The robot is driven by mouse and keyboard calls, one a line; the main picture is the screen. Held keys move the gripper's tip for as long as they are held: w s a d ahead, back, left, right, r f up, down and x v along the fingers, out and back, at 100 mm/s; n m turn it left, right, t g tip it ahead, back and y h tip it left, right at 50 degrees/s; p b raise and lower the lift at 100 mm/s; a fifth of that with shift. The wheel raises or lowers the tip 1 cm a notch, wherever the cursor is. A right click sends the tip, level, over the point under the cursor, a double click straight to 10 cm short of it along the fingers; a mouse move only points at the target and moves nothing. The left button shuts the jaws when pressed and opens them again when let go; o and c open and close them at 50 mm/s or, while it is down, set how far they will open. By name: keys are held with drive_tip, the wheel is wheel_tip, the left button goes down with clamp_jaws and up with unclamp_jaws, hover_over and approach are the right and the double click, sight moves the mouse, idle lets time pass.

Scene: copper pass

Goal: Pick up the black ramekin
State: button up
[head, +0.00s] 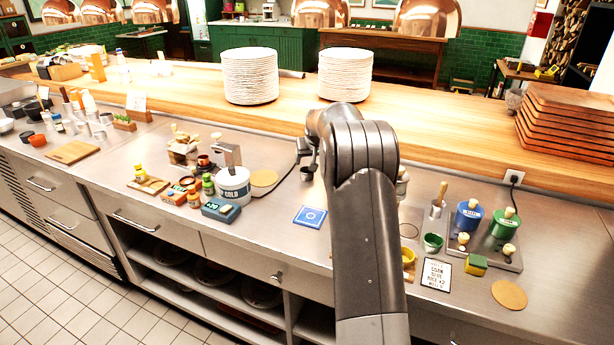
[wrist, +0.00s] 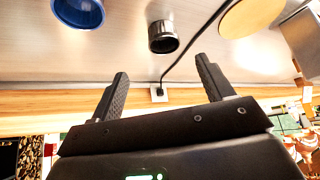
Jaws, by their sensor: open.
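A blue bowl (wrist: 80,10) stands left of the ramekin in the wrist view. A black cable (wrist: 190,42) runs close on its right, beside a tan round board (wrist: 250,14).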

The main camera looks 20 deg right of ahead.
approach(308, 172)
drive_tip(key=shift+s+a+f, duration=0.15)
drive_tip(key=shift+s+f, duration=0.05)
drive_tip(key=shift+f, duration=0.7)
drive_tip(key=shift+a+x, duration=0.15)
drive_tip(key=shift+x, duration=1.2)
drive_tip(key=shift+a+x, duration=0.1)
drive_tip(key=shift+x, duration=1.2)
drive_tip(key=shift+c, duration=0.5)
drive_tip(key=c, duration=0.9)
drive_tip(key=shift+c, duration=0.3)
drive_tip(key=shift+r, duration=0.1)
